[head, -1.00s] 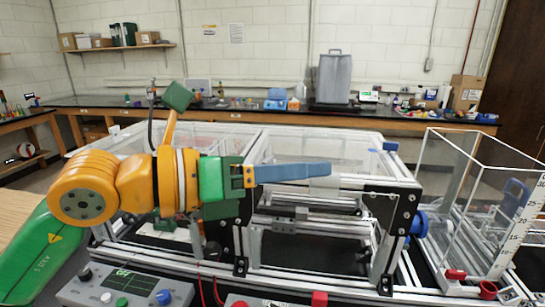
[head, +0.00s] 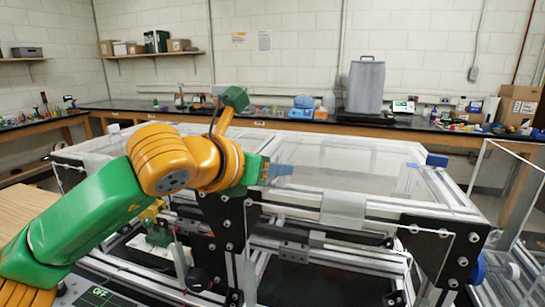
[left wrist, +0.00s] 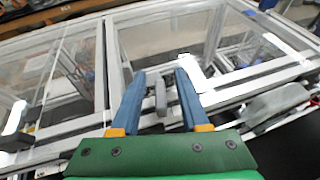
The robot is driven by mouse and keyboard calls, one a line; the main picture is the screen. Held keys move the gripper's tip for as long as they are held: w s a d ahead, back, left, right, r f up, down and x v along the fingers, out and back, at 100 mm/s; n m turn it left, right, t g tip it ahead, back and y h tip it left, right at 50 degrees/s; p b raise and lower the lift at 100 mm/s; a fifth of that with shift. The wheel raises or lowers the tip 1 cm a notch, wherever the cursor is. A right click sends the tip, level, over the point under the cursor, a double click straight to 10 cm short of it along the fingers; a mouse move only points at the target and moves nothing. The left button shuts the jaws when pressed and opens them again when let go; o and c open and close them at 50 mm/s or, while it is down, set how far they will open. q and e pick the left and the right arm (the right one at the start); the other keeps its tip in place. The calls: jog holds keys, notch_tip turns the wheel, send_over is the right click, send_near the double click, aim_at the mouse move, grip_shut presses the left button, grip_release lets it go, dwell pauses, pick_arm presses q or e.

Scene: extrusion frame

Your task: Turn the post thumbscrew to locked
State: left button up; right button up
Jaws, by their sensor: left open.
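My left gripper (head: 281,170) is at the near top rail of the extrusion frame (head: 385,211), its blue fingers pointing away and to the right. In the left wrist view the left gripper (left wrist: 161,97) is open, with its two blue fingers apart. A small grey upright piece (left wrist: 160,96) shows between the fingers, with gaps on both sides. It may be the post thumbscrew, but I cannot tell for sure, nor whether it is locked. In the head view the gripper hides that spot. My right gripper is not in view.
Clear panels cover the frame top. A black corner plate (head: 440,245) and a blue knob (head: 478,270) are at its right end. A black knob (head: 197,279) is low on the near side. A control box (head: 98,297) shows at the bottom left. A bench (head: 300,123) runs along the back wall.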

pick_arm(q)
jog(key=shift+w+d+f, duration=0.2)
jog(key=shift+w, duration=0.15)
jog(key=shift+s+a+r, duration=0.15)
jog(key=shift+s+a, duration=0.05)
jog(key=shift+s, duration=0.1)
grip_shut()
jog(key=shift+r+m+g+h+p, duration=0.2)
jog(key=shift+m+g+h+p, duration=0.4)
jog(key=shift+m+h+p, duration=0.25)
jog(key=m+g+h+p, duration=0.1)
jog(key=m+g+p, duration=0.1)
jog(key=p, duration=0.1)
jog(key=m+g+h+p, duration=0.1)
jog(key=m+g+p, duration=0.1)
jog(key=m+g+h+p, duration=0.2)
jog(key=p, duration=0.1)
jog(key=shift+s+d+r+p, duration=0.2)
jog(key=shift+s+d+p, duration=0.05)
jog(key=shift+p, duration=0.1)
jog(key=shift+s+f+m+g+p, duration=0.15)
jog(key=shift+m+g+p, duration=0.1)
jog(key=shift+m+g, duration=0.4)
jog(key=shift+f+m+g+p, duration=0.15)
jog(key=shift+m+g+p, duration=0.1)
jog(key=shift+m+g, duration=0.35)
jog(key=shift+f+g, duration=0.15)
jog(key=shift+g, duration=0.2)
